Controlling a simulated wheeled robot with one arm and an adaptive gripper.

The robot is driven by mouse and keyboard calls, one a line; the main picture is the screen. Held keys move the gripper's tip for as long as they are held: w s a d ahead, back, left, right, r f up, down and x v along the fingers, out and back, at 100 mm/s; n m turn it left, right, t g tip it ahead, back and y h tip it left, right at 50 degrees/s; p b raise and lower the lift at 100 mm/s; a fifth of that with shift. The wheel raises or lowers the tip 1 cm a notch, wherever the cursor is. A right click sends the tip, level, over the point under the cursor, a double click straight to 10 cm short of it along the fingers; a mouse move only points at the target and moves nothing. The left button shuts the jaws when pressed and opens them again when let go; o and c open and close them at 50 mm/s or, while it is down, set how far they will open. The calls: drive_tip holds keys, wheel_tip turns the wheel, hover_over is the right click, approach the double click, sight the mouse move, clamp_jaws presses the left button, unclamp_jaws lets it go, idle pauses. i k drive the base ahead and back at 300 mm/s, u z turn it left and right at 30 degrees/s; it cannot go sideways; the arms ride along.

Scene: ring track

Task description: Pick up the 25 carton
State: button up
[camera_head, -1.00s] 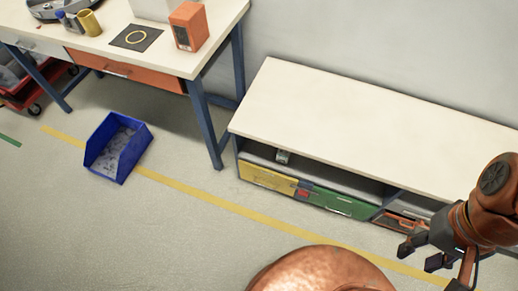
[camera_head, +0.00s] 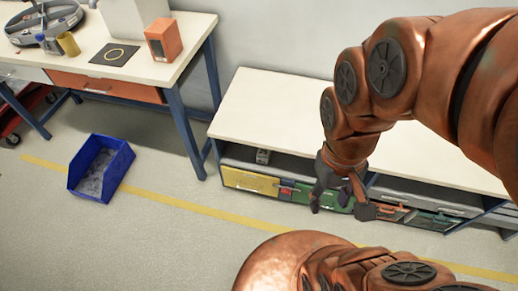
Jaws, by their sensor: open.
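An orange carton (camera_head: 163,39) with a dark patch on its front stands on the workbench at the upper left. A larger white box (camera_head: 133,14) stands behind it, cut off by the top edge of the picture. I cannot read a 25 on either one. My gripper (camera_head: 340,210) hangs fingers down in front of the low bench's shelf, well to the right of and below the orange carton. Its fingers are apart, and I see nothing held between them. The gripper hides part of the shelf behind it.
A low bench (camera_head: 270,105) has a clear top and coloured drawers or bins below. A blue bin (camera_head: 101,168) lies on open floor.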

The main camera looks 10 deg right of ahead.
sight(263, 155)
drive_tip(key=u, duration=3.55)
drive_tip(key=k, duration=0.45)
drive_tip(key=z, duration=1.45)
